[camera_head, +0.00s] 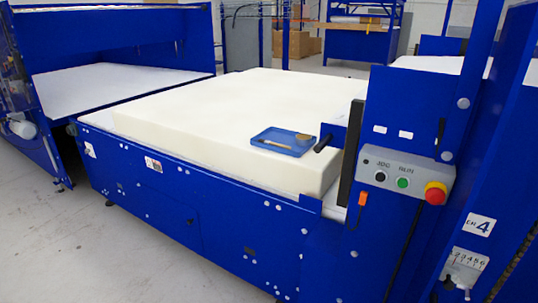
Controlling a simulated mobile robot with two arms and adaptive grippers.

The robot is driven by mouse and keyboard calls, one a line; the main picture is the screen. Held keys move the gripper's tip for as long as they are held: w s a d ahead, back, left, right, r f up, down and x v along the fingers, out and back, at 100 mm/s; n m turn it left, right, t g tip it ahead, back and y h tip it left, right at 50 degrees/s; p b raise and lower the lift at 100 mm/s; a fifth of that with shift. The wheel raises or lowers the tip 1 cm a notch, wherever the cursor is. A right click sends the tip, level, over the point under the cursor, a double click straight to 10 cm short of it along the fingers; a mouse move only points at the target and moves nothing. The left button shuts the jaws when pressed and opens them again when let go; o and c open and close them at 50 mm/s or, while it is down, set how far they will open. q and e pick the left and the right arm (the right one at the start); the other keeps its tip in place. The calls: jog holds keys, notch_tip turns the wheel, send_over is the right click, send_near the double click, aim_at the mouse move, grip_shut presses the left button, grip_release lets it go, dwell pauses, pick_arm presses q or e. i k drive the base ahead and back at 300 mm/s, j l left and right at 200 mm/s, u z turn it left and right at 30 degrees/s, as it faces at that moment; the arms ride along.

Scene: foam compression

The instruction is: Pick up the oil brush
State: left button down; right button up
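A small blue tray (284,135) lies on the near right part of the large cream foam block (215,100). What looks like the oil brush (277,145) lies along the tray's near side, with a thin light handle. A small brownish round thing (304,137) sits at the tray's right end; it is too small to tell what it is. Neither of my grippers is in view, and nothing is seen touching the brush.
The foam lies on a blue machine bed (195,200). A dark handle (323,143) is close to the tray's right. A blue post with a control box (405,172) and red button (435,193) stands at right. Grey floor (60,240) is clear at front left.

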aim_at(267, 142)
jog(key=i+u, duration=0.1)
jog(key=i, duration=0.7)
jog(key=z, duration=1.95)
jog(key=u, duration=1.95)
jog(key=z, duration=0.55)
jog(key=i+j+z, duration=0.1)
jog(key=j+z, duration=0.55)
jog(key=z, duration=0.15)
jog(key=j+z, duration=0.4)
